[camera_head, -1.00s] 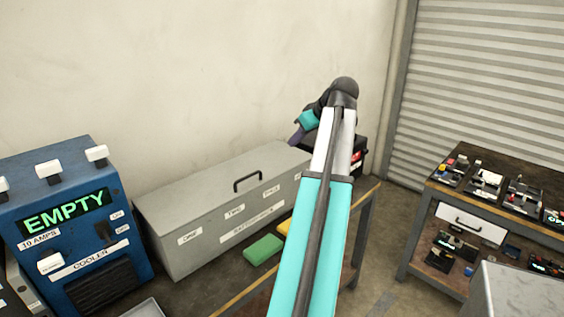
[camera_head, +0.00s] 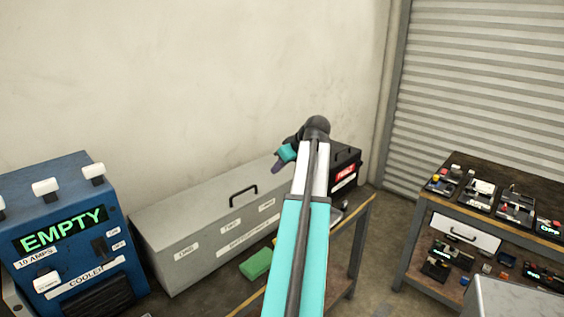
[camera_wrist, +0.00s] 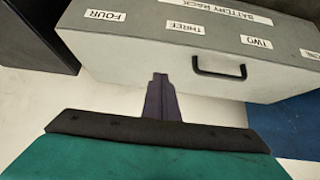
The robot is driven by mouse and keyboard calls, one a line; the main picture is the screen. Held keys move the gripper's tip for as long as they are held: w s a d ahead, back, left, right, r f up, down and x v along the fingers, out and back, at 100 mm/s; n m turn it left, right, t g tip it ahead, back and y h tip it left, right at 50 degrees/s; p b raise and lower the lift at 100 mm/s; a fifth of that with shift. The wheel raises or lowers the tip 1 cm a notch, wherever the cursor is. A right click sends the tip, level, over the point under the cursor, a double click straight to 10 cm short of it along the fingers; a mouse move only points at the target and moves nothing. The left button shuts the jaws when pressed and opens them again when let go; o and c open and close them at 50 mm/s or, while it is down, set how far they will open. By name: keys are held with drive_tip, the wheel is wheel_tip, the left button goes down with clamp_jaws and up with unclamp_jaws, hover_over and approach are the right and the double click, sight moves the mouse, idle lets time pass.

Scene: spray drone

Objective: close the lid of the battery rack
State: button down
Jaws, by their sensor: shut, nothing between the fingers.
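The battery rack (camera_head: 185,252) is a long grey box with a handle on its lid (camera_head: 215,205) and labels on its front. The lid looks down flat on the box, with no gap visible. In the wrist view the lid (camera_wrist: 150,55) and its handle (camera_wrist: 219,67) show close up, with the label face (camera_wrist: 215,30) beyond. My gripper (camera_head: 277,167) is above the rack's right end, behind the handle's right side. In the wrist view its purple fingers (camera_wrist: 160,85) are together and empty, and point at the lid's edge. I cannot tell whether they touch it.
A black box (camera_head: 346,166) with a red label is at the rack's right. A green block (camera_head: 256,264) lies in front. A second workbench (camera_head: 510,205) holds trays at the right.

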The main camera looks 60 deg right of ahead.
drive_tip(key=p, duration=0.1)
hover_over(274, 188)
drive_tip(key=s, duration=0.2)
drive_tip(key=shift+a+f, duration=0.2)
drive_tip(key=shift+f, duration=0.9)
drive_tip(key=shift+a+f, duration=0.2)
drive_tip(key=shift+f, duration=0.9)
drive_tip(key=shift+f, duration=0.1)
drive_tip(key=shift+s+f+b, duration=0.2)
drive_tip(key=shift+f+b, duration=0.7)
drive_tip(key=shift+f, duration=0.35)
drive_tip(key=shift+a, duration=0.1)
drive_tip(key=shift+r, duration=0.15)
drive_tip(key=w+r+v, duration=0.1)
drive_tip(key=v, duration=1.2)
drive_tip(key=shift+w+d, duration=0.15)
drive_tip(key=shift+d, duration=0.1)
